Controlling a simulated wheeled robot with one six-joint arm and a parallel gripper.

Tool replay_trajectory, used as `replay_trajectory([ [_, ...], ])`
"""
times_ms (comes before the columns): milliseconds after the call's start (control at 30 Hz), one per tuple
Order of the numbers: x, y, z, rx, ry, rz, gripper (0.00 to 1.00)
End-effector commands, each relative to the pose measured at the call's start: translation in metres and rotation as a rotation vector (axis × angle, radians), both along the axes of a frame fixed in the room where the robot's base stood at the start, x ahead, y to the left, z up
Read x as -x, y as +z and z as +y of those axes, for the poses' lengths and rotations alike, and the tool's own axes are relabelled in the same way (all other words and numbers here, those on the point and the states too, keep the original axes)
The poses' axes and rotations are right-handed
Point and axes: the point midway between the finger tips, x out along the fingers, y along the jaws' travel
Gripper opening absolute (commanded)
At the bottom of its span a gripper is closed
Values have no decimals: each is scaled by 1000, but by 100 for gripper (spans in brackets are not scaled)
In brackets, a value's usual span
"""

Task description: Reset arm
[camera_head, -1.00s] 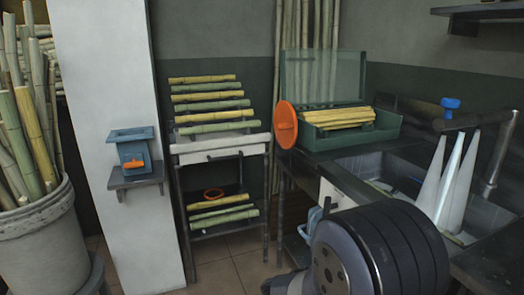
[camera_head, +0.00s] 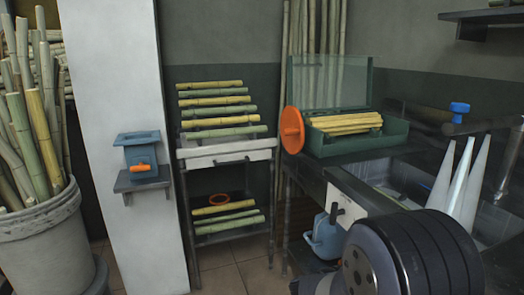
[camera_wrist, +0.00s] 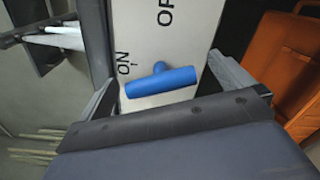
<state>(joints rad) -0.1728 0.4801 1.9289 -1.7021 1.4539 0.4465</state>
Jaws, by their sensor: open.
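My gripper (camera_wrist: 163,78) shows in the wrist view with its two grey fingers apart, one at each side of a blue T-shaped handle (camera_wrist: 160,82). The handle sits on a pale panel (camera_wrist: 186,30) with dark lettering: "ON" at the left and "OF", partly cut off, at the top. I see no finger closed on the handle; how near they are in depth is unclear. In the head view my dark rounded arm link (camera_head: 415,255) fills the lower right, and my gripper cannot be made out there.
A green press box (camera_head: 365,137) with an orange wheel (camera_head: 292,130) and cane stands on a counter beside a sink (camera_head: 400,183). A cane rack (camera_head: 225,152) is mid-left. A blue device (camera_head: 324,236) sits below the counter. An orange part (camera_wrist: 285,65) is right in the wrist view.

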Motion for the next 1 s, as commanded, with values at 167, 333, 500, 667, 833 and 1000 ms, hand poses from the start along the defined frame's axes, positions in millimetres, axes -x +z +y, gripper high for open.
replay_trajectory([
  [167, 6, 1, 19, -1, 4, 0, 100],
  [333, 15, 1, 45, -2, 6, 0, 100],
  [500, 24, 1, 69, -1, 5, 0, 100],
  [667, 32, 1, 90, -2, 5, 0, 100],
  [833, 32, -2, 86, -3, -5, -2, 100],
  [1000, 24, -2, 62, -2, -5, -2, 100],
])
